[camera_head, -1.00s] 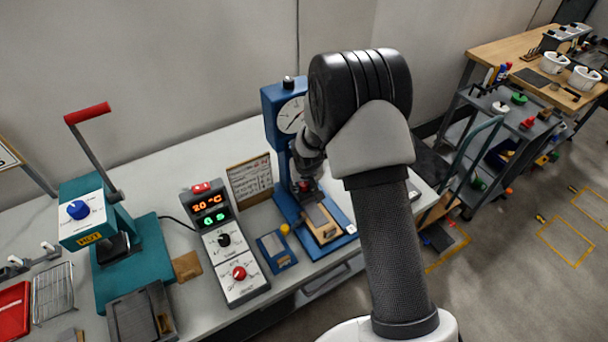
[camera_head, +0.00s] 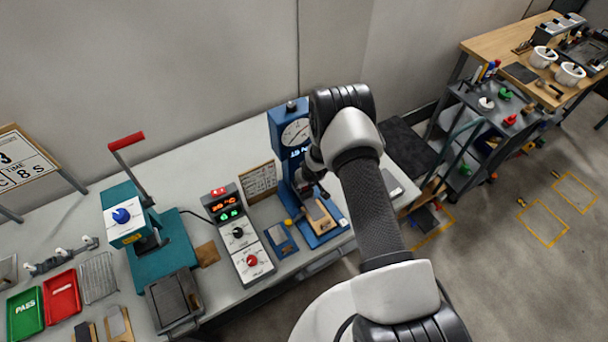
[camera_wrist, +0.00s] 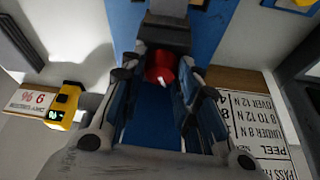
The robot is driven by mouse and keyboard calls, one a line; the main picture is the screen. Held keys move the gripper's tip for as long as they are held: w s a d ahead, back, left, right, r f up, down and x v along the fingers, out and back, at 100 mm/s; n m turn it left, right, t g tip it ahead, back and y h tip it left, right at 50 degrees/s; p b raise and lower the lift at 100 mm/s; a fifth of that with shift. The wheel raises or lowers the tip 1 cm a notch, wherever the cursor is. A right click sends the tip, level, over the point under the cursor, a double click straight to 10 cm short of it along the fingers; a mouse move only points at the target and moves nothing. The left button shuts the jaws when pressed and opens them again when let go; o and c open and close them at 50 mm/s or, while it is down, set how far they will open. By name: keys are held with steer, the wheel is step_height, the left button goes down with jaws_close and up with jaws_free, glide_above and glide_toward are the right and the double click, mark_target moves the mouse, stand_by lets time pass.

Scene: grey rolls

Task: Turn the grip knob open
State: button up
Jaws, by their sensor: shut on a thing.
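The blue peel tester (camera_head: 282,140) with a round dial stands at the back of the bench. My gripper (camera_wrist: 159,82) is at its column, and my wrist partly covers it in the head view. In the wrist view the red grip knob (camera_wrist: 160,66) sits between my two fingers, with the blue column behind it. My gripper is shut on the knob. In the head view the gripper (camera_head: 312,186) is small and dark, and the knob is hard to make out there. The knob's turn angle cannot be told.
A wooden-topped sample block (camera_head: 320,213) lies on the tester's base below my gripper. A control box (camera_head: 238,235) with lit digits and a teal press (camera_head: 160,245) stand to the left. A printed chart (camera_wrist: 258,120) is close beside my gripper. A grey cart (camera_head: 480,130) stands right.

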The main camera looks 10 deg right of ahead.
steer(key=shift+w+d+r+n+y+p, duration=0.25)
steer(key=shift+n+p, duration=0.35)
steer(key=shift+p, duration=0.75)
steer(key=shift+s+f+n+g+y, duration=0.2)
steer(key=shift+n+g+y, duration=0.15)
steer(key=shift+n, duration=0.75)
steer(key=o, duration=1.1)
steer(key=shift+a, duration=0.1)
steer(key=v, duration=1.2)
steer(key=shift+s, duration=0.1)
